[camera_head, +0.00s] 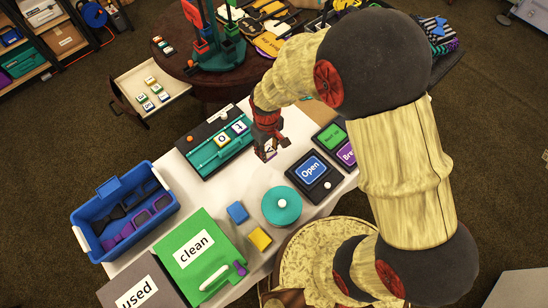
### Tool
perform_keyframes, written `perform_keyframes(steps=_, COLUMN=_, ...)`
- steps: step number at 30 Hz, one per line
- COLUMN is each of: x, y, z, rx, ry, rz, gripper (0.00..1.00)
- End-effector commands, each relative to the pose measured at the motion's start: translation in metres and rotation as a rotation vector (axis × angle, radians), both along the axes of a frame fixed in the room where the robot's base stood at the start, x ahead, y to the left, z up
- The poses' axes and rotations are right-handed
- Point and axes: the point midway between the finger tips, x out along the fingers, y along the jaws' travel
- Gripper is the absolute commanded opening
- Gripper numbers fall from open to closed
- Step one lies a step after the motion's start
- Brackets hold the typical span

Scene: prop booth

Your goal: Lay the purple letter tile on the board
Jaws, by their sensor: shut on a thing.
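My gripper (266,150) is shut on the purple letter tile (269,147), whose pale lettered face shows between the fingers. It holds the tile over the white table, to the right of the board. The board (206,157) is teal with a dark back strip. Two letter tiles stand on it toward its right end: one (222,138) looks purple-edged, the other (239,127) blue-edged. The fingers partly hide the held tile. I cannot tell how high it is above the table.
A dark sign block reading "Open" (311,167) stands right of my gripper. A teal round container (281,207), blue block (237,212) and yellow block (259,239) are nearer. A blue crate (98,243) is at left. More letter tiles lie in an open drawer (178,86) behind.

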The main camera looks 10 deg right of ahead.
Motion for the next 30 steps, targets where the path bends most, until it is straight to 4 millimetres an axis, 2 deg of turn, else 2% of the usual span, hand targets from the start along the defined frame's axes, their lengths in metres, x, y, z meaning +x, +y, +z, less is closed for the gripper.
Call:
perform_keyframes(steps=1, x=-0.001, y=-0.005, z=-0.007, rx=-0.001, ry=0.001, rz=-0.002, gripper=0.18)
perform_keyframes(steps=10, x=-0.004, y=-0.019, z=-0.024, rx=0.0, ry=0.002, rz=-0.001, gripper=0.18)
perform_keyframes(steps=16, x=-0.003, y=-0.02, z=-0.053, rx=-0.001, ry=0.001, rz=0.0, gripper=0.18)
perform_keyframes(steps=28, x=-0.003, y=-0.019, z=-0.057, rx=0.0, ry=0.0, rz=0.0, gripper=0.18)
perform_keyframes(steps=29, x=-0.003, y=-0.019, z=-0.057, rx=0.0, ry=0.0, rz=0.0, gripper=0.36)
perform_keyframes(steps=30, x=-0.003, y=-0.019, z=-0.056, rx=0.001, ry=-0.001, rz=0.0, gripper=0.38)
